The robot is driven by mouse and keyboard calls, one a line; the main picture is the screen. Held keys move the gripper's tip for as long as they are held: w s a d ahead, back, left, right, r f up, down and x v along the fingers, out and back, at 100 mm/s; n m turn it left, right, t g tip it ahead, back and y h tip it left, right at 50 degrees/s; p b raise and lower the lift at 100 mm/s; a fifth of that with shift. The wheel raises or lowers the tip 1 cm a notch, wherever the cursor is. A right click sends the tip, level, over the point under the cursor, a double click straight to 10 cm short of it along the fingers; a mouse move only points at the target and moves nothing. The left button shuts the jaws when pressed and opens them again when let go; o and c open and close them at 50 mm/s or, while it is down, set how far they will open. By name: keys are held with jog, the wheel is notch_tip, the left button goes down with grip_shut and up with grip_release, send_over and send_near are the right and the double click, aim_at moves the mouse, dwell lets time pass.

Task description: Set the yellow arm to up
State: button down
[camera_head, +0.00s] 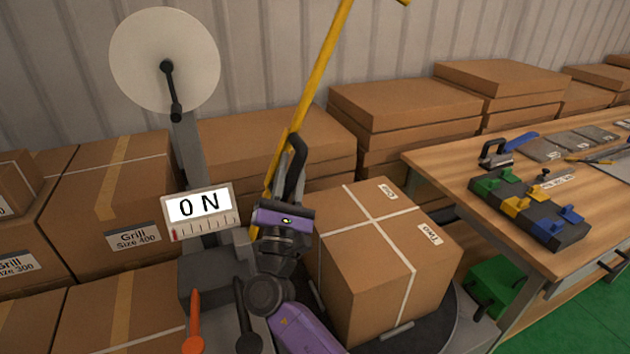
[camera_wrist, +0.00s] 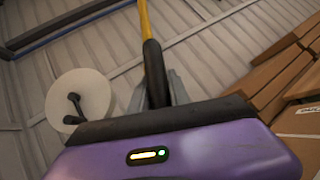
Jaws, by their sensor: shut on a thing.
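The yellow arm (camera_head: 320,65) is a long bar that rises steeply, leaning right, past the top edge of the head view. A black handle (camera_head: 297,167) is at its lower part. My gripper (camera_head: 287,203), purple and black, is at the lower end of this handle. In the wrist view, the grey fingers of my gripper (camera_wrist: 160,92) are closed around the black handle (camera_wrist: 152,72), with the yellow arm (camera_wrist: 144,22) extending beyond it. The arm's lower pivot is partly hidden behind my gripper.
A taped box (camera_head: 375,255) sits on a dark round turntable close right of my gripper. An orange lever (camera_head: 194,325) is low in front. A workbench (camera_head: 440,165) is right.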

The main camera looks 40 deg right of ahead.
jog(key=shift+w+a+r+n+t+y+b, duration=0.2)
jog(key=shift+a+n+t+y, duration=0.15)
jog(key=shift+a+n+t, duration=0.3)
jog(key=shift+w+a+r+n+t+y+b, duration=0.1)
jog(key=shift+w+a+r+n+t+y, duration=0.2)
jog(key=shift+a+n, duration=0.5)
jog(key=shift+w+a+r+n+t+y+b, duration=0.15)
jog(key=shift+a+n+t+y, duration=0.2)
jog(key=shift+a+n+t, duration=0.35)
jog(key=c, duration=1.2)
grip_release()
jog(key=shift+c, duration=0.2)
jog(key=shift+d+g, duration=0.1)
jog(key=shift+g, duration=0.15)
